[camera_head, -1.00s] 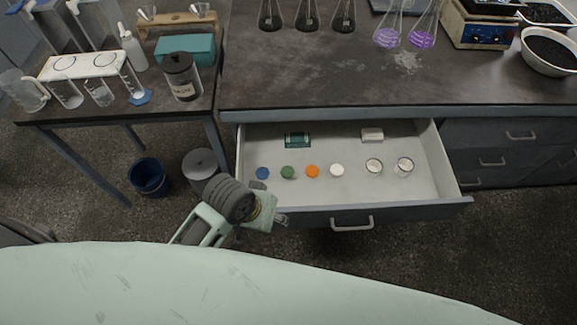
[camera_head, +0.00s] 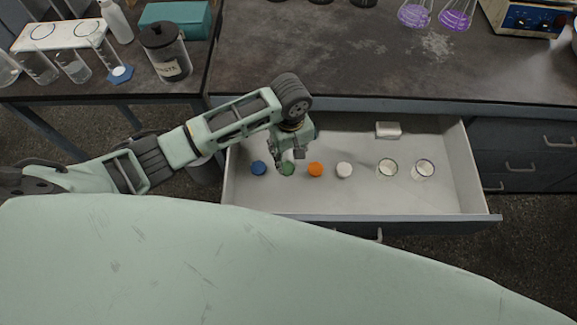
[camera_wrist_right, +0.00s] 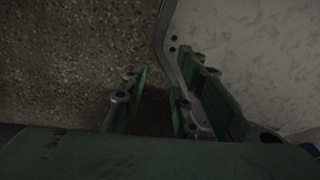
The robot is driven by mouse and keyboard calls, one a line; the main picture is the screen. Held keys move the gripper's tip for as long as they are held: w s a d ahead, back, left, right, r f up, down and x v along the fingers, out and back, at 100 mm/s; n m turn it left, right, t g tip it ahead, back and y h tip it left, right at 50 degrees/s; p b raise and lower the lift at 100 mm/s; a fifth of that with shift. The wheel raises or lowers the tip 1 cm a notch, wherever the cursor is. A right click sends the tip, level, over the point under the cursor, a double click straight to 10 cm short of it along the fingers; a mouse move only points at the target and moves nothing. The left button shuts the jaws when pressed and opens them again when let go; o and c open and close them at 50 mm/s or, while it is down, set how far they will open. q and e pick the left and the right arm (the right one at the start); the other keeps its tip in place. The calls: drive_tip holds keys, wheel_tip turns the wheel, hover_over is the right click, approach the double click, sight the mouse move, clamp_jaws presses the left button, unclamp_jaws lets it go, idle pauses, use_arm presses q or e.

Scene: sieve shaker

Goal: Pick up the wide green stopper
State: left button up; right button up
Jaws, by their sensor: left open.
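The green stopper (camera_head: 287,169) sits in the open drawer, in a row between a blue stopper (camera_head: 258,168) and an orange stopper (camera_head: 315,170). My left gripper (camera_head: 289,159) is open and points down right over the green stopper. Its fingers partly cover the stopper's back edge; whether they touch it I cannot tell. My right gripper (camera_wrist_right: 158,108) shows only in the right wrist view, its fingers apart with nothing between them, above speckled floor and a pale surface.
The drawer (camera_head: 440,198) also holds a white stopper (camera_head: 344,170), two clear round glass pieces (camera_head: 388,169) and a small white block (camera_head: 388,130) at the back. The bench top (camera_head: 330,65) overhangs the drawer's back. A side table with a labelled jar (camera_head: 166,52) stands left.

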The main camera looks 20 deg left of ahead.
sight(289, 167)
use_arm(q)
wheel_tip(289, 167, down, 3)
drive_tip(key=shift+s+a+f, duration=0.1)
wheel_tip(289, 167, down, 3)
drive_tip(key=shift+a+f, duration=0.1)
drive_tip(key=shift+f, duration=0.3)
drive_tip(key=c, duration=1)
use_arm(e)
drive_tip(key=shift+s+d+f, duration=0.15)
drive_tip(key=shift+s+d, duration=0.15)
drive_tip(key=shift+s, duration=0.3)
drive_tip(key=shift+s+d+f, duration=0.15)
drive_tip(key=shift+s+d, duration=0.1)
drive_tip(key=shift+s, duration=0.3)
use_arm(q)
drive_tip(key=shift+o, duration=0.2)
